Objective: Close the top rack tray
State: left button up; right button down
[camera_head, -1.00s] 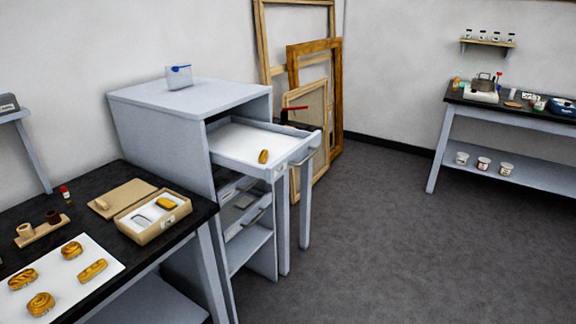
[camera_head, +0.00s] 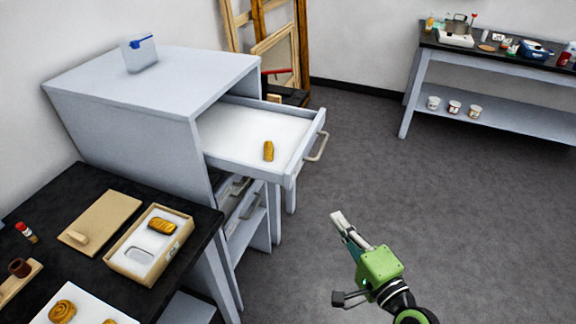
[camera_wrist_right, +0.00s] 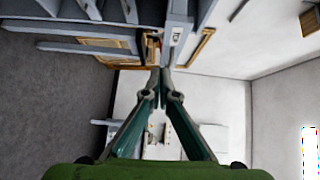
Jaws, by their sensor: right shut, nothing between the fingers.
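The top rack tray (camera_head: 235,134) is pulled out of the grey cabinet (camera_head: 118,112). A small gilt fragment (camera_head: 268,151) lies on the tray floor, towards its front. The tray has a curved metal handle (camera_head: 317,146) on its front panel. My right gripper (camera_head: 337,218) is shut and empty, above the floor in front of the tray, apart from it and lower in the picture than the handle. In the right wrist view the same gripper (camera_wrist_right: 161,76) shows its fingers together. My left gripper is not in view.
A dark worktable (camera_head: 100,181) at lower left holds a box (camera_head: 113,254) with a gilt piece inside and a wooden lid (camera_head: 90,228). Picture frames (camera_head: 276,55) lean behind the cabinet. Open floor (camera_head: 420,190) lies right of the tray. A side table (camera_head: 490,70) stands at back right.

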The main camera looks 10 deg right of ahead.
jog(key=w+a+p, duration=0.1)
jog(key=w, duration=0.2)
jog(key=w+a+r+p, duration=0.1)
jog(key=w+a+p, duration=0.1)
jog(key=w, duration=0.2)
jog(key=w+a+r+p, duration=0.1)
jog(key=w, duration=0.3)
jog(key=shift+w+a+r, duration=0.25)
jog(key=shift+a, duration=0.05)
jog(key=shift+w+a+f, duration=0.1)
jog(key=shift+w+a, duration=0.1)
jog(key=shift+a, duration=0.15)
